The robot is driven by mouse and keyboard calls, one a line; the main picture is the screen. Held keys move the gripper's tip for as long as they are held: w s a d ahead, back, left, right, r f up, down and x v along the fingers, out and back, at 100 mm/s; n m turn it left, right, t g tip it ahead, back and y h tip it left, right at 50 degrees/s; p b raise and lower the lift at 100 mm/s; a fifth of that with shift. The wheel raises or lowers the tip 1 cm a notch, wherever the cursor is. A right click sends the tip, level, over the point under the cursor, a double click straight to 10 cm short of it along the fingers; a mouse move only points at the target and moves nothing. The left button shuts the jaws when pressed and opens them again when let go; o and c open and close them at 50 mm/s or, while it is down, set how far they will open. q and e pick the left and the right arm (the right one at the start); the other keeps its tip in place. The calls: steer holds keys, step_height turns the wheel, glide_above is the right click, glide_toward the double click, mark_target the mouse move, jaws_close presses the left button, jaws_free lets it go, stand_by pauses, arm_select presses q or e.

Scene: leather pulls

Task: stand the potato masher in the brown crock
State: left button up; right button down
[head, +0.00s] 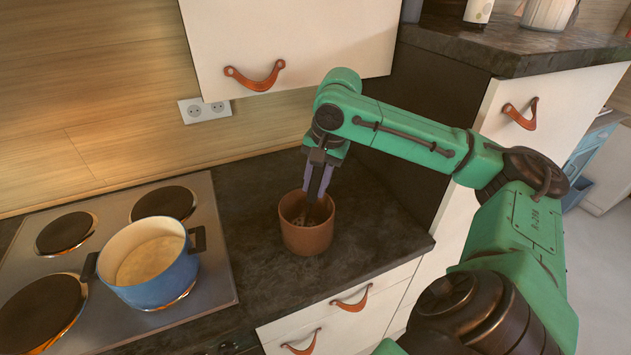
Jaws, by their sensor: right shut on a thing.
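The brown crock (306,238) stands upright on the dark counter, to the right of the hob. My right gripper (316,194) points down over the crock, with its fingertips at about the height of the rim or just inside it. It is shut on the potato masher (300,217), of which only a dark, perforated-looking part shows inside the crock. The masher's handle is mostly hidden by the fingers. I cannot tell whether the masher touches the crock's bottom. My left gripper is out of view.
A blue pot (155,275) with pale contents sits on the hob (212,250) at left. A white wall cupboard (290,40) with a leather pull hangs above. A raised dark counter (510,50) is at right. The counter around the crock is clear.

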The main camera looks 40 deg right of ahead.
mark_target(325, 164)
steer(key=shift+f, duration=0.25)
stand_by(0.3)
steer(key=c, duration=0.6)
jaws_free()
steer(key=shift+o, duration=0.5)
stand_by(0.4)
steer(key=o, duration=0.4)
steer(key=shift+r, duration=0.1)
stand_by(0.5)
steer(key=shift+p+v, duration=3.4)
steer(key=shift+v, duration=1.6)
